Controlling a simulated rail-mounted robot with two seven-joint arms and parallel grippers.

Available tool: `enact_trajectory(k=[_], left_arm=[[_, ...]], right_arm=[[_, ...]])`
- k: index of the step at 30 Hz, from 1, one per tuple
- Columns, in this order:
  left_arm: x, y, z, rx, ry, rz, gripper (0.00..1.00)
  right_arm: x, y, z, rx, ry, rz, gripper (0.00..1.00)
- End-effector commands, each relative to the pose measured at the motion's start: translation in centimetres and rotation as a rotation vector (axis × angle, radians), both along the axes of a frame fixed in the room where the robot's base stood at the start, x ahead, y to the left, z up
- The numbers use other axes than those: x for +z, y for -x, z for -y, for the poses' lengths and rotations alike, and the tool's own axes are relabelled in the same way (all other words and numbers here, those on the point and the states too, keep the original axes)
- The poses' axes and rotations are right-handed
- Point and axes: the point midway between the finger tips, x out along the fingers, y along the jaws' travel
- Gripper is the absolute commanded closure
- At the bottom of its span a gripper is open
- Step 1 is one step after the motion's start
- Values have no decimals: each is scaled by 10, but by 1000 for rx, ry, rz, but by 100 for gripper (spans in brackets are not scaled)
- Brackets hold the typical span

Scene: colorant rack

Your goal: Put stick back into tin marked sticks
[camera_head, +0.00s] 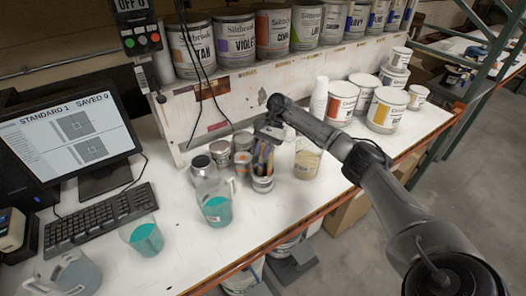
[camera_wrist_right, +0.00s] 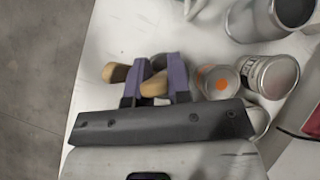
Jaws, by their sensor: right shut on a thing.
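The tin of sticks (camera_head: 262,184) stands on the white bench in the head view; any marking on it is too small to read. My right gripper (camera_head: 264,155) is right above its mouth, pointing down. In the right wrist view the gripper (camera_wrist_right: 156,78) is shut on a wooden stick (camera_wrist_right: 154,87), whose rounded tan end shows between the purple-grey fingers. Another tan wooden end (camera_wrist_right: 116,72) shows just left of the fingers. The gripper hides the lower part of the stick, so I cannot tell how far it is inside the tin. My left gripper is not in view.
A jug of teal liquid (camera_head: 216,208) stands close in front of the tin, and a beaker of tan liquid (camera_head: 307,160) stands to its right. Small grey tins (camera_head: 202,168) crowd its left side. Paint cans (camera_head: 340,102) stand at the back right.

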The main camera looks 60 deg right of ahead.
Motion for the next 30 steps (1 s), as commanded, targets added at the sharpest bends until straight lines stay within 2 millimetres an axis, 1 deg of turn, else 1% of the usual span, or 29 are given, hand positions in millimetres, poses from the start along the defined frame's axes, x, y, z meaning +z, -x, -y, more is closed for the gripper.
enact_trajectory(k=[4, 5, 12, 14, 23, 26, 30], left_arm=[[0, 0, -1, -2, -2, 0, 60], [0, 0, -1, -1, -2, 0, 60], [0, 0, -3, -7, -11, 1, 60], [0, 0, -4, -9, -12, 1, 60], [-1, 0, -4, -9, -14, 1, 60], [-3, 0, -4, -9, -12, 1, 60], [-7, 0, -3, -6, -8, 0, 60]], right_arm=[[0, 0, 0, 0, 0, 0, 100], [0, 0, 0, 0, 0, 0, 80], [0, 0, 0, 0, 0, 0, 57], [0, 0, 0, 0, 0, 0, 52], [3, 0, 2, -1, 0, 1, 52], [10, 0, 8, -1, 1, 2, 52], [29, 1, 23, -3, 0, 4, 52]])
